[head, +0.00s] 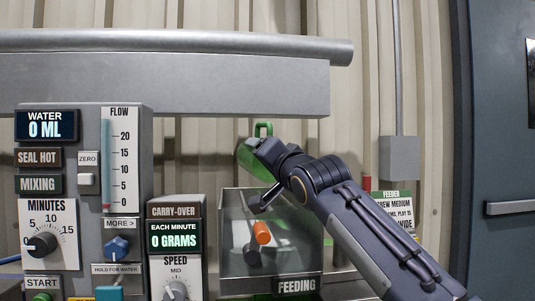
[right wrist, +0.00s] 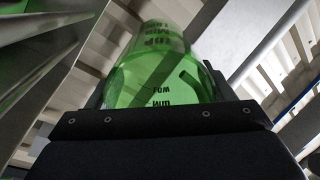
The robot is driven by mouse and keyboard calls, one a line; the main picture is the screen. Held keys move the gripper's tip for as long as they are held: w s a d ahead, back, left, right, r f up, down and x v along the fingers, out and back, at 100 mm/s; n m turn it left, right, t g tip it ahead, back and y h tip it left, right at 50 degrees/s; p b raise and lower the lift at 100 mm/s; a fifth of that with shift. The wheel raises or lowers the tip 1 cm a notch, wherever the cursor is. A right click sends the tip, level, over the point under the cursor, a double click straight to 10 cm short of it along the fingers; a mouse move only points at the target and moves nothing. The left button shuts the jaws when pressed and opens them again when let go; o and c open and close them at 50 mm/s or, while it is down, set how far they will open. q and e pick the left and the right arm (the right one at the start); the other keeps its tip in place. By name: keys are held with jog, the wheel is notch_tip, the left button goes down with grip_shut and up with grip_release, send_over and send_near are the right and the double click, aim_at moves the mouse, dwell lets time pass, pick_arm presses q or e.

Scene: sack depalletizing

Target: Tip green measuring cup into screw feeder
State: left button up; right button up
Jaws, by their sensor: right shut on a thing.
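The green measuring cup (head: 251,159) is translucent and tilted, above the feeder box. My right gripper (head: 265,150) is shut on it; the gripper's body hides part of the cup. In the right wrist view the cup (right wrist: 160,75) fills the middle, with dark printed markings on its wall, behind the dark edge of my gripper. The screw feeder (head: 235,262) is a clear-walled box labelled FEEDING, below the cup. An orange and dark part (head: 262,232) shows at the box. I cannot tell whether anything is leaving the cup. My left gripper is not in view.
A control panel (head: 128,180) with dials and a flow gauge stands at the left. A carry-over unit (head: 175,212) reading 0 GRAMS stands beside the feeder. A grey beam (head: 180,85) runs overhead. A sign (head: 392,207) is behind my right arm.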

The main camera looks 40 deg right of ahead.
jog(key=shift+w+d+f+g+y+p, duration=0.1)
jog(key=shift+w+f+g+y+p, duration=0.15)
jog(key=shift+g+p, duration=1.05)
jog(key=shift+w+d+f+g+y+p, duration=0.15)
jog(key=shift+w+g+p, duration=0.2)
jog(key=shift+p, duration=1.9)
jog(key=p, duration=0.2)
jog(key=g+p, duration=0.1)
jog(key=p, duration=0.1)
jog(key=shift+w+f, duration=0.25)
jog(key=shift+f+g+y+p, duration=0.2)
jog(key=shift+g+y+p, duration=0.1)
jog(key=shift+g, duration=0.05)
notch_tip(320, 180, up, 5)
jog(key=p, duration=0.4)
jog(key=shift+p, duration=0.3)
